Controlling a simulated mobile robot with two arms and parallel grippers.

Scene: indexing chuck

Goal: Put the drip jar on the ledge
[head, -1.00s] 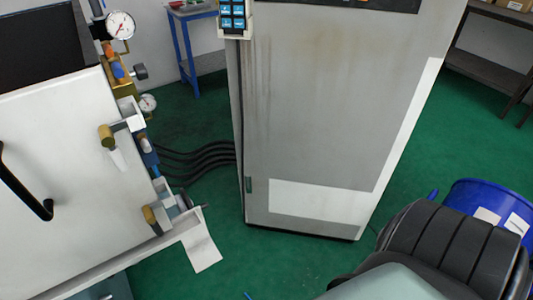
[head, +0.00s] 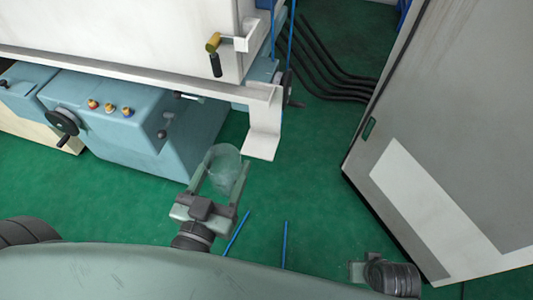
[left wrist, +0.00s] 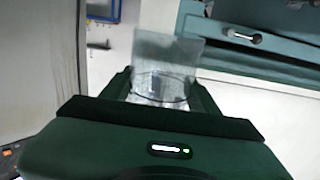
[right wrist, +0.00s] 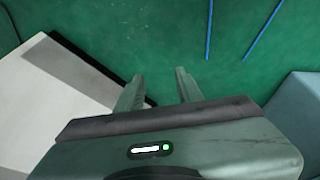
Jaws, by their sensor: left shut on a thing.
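My left gripper (head: 222,177) is shut on the drip jar (head: 224,158), a clear, translucent vessel between its two fingers. The jar also shows in the left wrist view (left wrist: 166,65), beyond the fingers. I take the white flat plate (head: 264,143) at the corner of the machine's white lower rail to be the ledge. In the head view the jar is just left of this plate and nearer to me; a gap shows between them. My right gripper (right wrist: 157,88) has its fingers apart with nothing between them, over the floor.
A white machine (head: 120,35) with a teal base (head: 130,125) and a handwheel stands at the left. A grey cabinet (head: 460,110) stands at the right. Black hoses (head: 325,65) run between them. Green floor is free in the middle, with thin blue rods (head: 285,243) near me.

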